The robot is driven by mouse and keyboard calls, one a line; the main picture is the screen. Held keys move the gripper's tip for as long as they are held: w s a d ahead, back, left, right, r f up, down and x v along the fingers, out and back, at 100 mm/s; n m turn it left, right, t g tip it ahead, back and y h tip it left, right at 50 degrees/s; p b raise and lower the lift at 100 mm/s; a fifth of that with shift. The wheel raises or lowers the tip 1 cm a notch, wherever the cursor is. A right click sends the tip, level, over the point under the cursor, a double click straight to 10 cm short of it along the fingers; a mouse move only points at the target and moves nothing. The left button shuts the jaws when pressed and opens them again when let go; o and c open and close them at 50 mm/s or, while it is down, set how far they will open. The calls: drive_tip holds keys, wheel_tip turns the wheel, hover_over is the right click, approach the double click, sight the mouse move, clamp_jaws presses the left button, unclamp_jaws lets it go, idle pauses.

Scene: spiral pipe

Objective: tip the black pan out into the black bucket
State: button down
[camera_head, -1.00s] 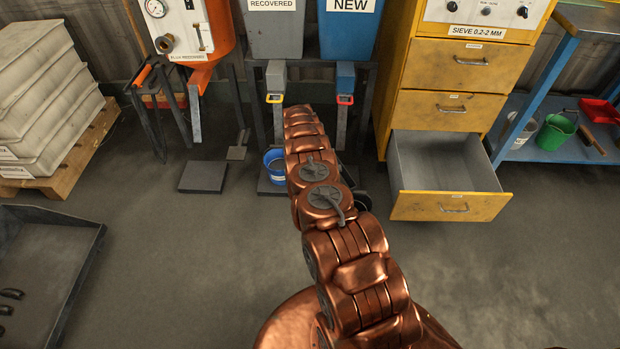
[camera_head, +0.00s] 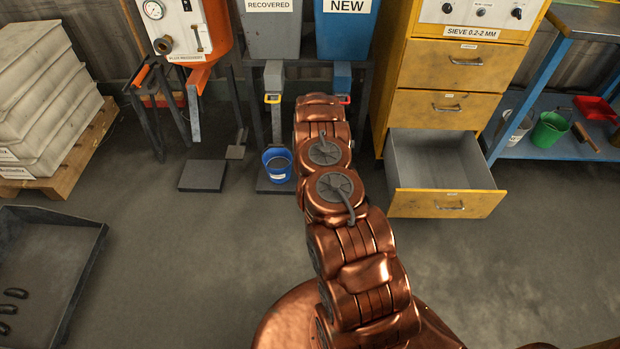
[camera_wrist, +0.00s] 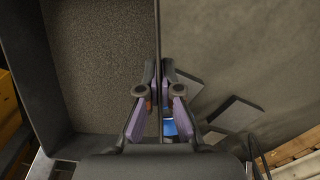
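The black pan (camera_wrist: 95,70) fills the left half of the wrist view. It is a dark grey box with raised walls and a grainy grey layer over its bottom; its upper part is cut off by the picture edge. My gripper (camera_wrist: 159,80) is shut on the pan's thin right wall, one finger on each side. The pan looks roughly level, above the floor. In the head view my arm hides the gripper and pan. I cannot make out the black bucket in either view.
A blue bucket (camera_head: 278,164) stands on a low plate by the hoppers. A yellow cabinet (camera_head: 445,110) has its bottom drawer (camera_head: 445,203) pulled out, right of my arm. A dark tray (camera_head: 88,265) lies at left, below a wooden pallet (camera_head: 62,175). The middle floor is clear.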

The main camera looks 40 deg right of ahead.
drive_tip(key=shift+s+r, duration=0.1)
drive_tip(key=shift+r+t+b, duration=0.3)
drive_tip(key=shift+t+b, duration=0.1)
drive_tip(key=shift+b, duration=0.3)
drive_tip(key=shift+s+r+t+b, duration=0.2)
drive_tip(key=shift+r+t+b, duration=0.15)
drive_tip(key=shift+b, duration=0.6)
drive_tip(key=shift+s+d+r+t+y+b, duration=0.2)
drive_tip(key=shift+s+r+t+b, duration=0.25)
drive_tip(key=shift+b, duration=1.2)
drive_tip(key=shift+s+d+r+t+y+b, duration=0.15)
drive_tip(key=shift+r+t+b, duration=0.4)
drive_tip(key=shift+b, duration=1.05)
drive_tip(key=shift+s+r+t+y+b, duration=0.45)
drive_tip(key=shift+s+t+b, duration=0.45)
drive_tip(key=shift+b, duration=1.65)
drive_tip(key=shift+s+d+r+t+b, duration=0.15)
drive_tip(key=shift+s+r+t+b, duration=0.3)
drive_tip(key=shift+b, duration=0.9)
drive_tip(key=shift+s+d+r+t+b, duration=0.15)
drive_tip(key=shift+s+t+b, duration=0.5)
drive_tip(key=shift+b, duration=0.65)
drive_tip(key=shift+s+t+b, duration=0.15)
drive_tip(key=shift+t+b, duration=0.2)
drive_tip(key=shift+b, duration=0.25)
drive_tip(key=shift+s, duration=0.1)
